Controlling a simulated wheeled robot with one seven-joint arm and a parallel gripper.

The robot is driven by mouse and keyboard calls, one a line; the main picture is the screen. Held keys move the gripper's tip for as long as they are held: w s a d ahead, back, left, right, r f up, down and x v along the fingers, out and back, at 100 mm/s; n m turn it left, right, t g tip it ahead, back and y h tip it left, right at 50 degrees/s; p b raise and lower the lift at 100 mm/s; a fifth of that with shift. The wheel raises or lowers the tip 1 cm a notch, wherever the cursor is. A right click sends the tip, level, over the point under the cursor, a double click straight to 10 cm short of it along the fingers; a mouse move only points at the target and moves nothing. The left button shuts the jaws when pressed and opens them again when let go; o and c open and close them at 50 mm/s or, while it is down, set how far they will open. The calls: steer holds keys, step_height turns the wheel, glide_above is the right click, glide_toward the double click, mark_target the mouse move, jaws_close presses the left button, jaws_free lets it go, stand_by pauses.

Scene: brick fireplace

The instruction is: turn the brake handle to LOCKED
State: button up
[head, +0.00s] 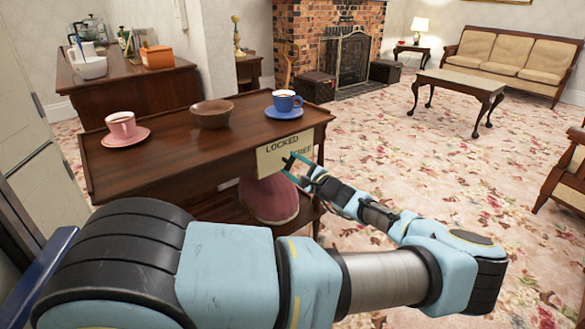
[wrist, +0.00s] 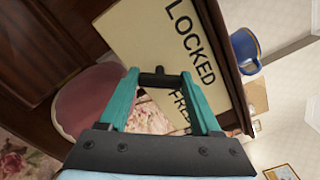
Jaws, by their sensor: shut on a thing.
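A cream panel (head: 272,162) is fixed to the end of a dark wooden trolley (head: 165,135). It reads LOCKED along its top and FREE lower down at its right; the wrist view shows the panel (wrist: 150,35) turned on its side. The brake handle (wrist: 158,78) is a small dark piece in front of the panel, between the teal fingertips. My gripper (head: 290,167) is at the panel and shut on this handle; the fingers also show in the wrist view (wrist: 160,82). The fingers hide part of the handle and the word FREE, so I cannot tell its exact angle.
On the trolley stand a pink cup (head: 121,124) on a saucer, a brown bowl (head: 211,114) and a blue cup (head: 285,100) on a saucer, near the panel. A rounded pink object (head: 268,200) is on the lower shelf.

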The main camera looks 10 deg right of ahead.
steer(key=n, duration=0.1)
steer(key=n+b, duration=0.1)
steer(key=n, duration=0.1)
steer(key=n+b, duration=0.1)
steer(key=shift+f, duration=0.25)
steer(key=shift+n+b, duration=1.05)
steer(key=shift+n, duration=0.55)
steer(key=shift+r, duration=0.1)
steer(key=o, duration=1.4)
steer(key=v, duration=1)
steer(key=shift+s+d, duration=0.2)
steer(key=shift+s, duration=0.15)
